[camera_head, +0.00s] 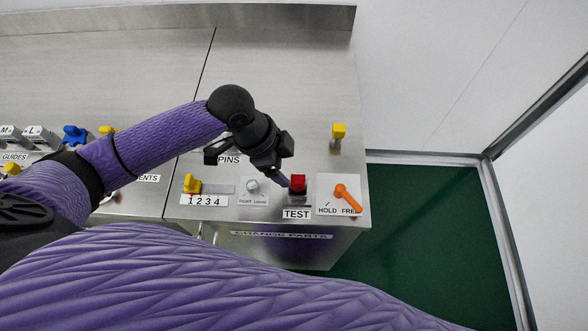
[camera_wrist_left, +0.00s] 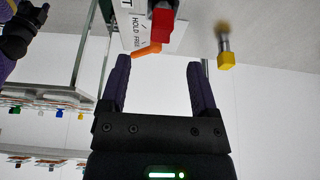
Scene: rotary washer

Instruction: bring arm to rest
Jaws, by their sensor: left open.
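My left arm comes in from the left over the steel bench in the head view. My left gripper (camera_head: 283,181) is over the front strip of controls, with its visible fingertip close beside the red TEST block (camera_head: 298,182). I cannot tell from the head view whether they touch. In the left wrist view the two fingers of the left gripper (camera_wrist_left: 160,80) are spread wide with nothing between them. The red block (camera_wrist_left: 162,25) and the orange lever (camera_wrist_left: 147,50) show beyond the fingers. My right gripper is not in view.
The orange HOLD/FREE lever (camera_head: 346,198) is right of the red block. A yellow slider (camera_head: 192,184) and a small knob (camera_head: 252,186) are to the left. A yellow-topped post (camera_head: 338,131) stands behind. Blue and yellow parts (camera_head: 75,135) sit at far left. Green floor (camera_head: 430,240) is clear.

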